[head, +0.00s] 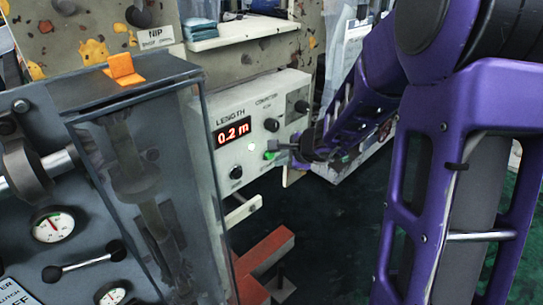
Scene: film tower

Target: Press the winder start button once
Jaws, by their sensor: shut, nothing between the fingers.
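A pale control box (228,172) stands in the middle of the head view. Its red display, labelled LENGTH, reads 0.2 m (233,134). A green button (269,155) is on the box's front face, low and right of the display; its label is not readable, and part of it is hidden by my gripper. My purple arm reaches in from the right. My gripper (279,146) is shut and empty, with its tip at the green button. I cannot tell whether the tip touches or presses it.
Black knobs (271,125) and a small bright white lamp (251,147) sit near the button. A red beam (265,263) lies below the box. Dark green floor is open between the beam and my arm.

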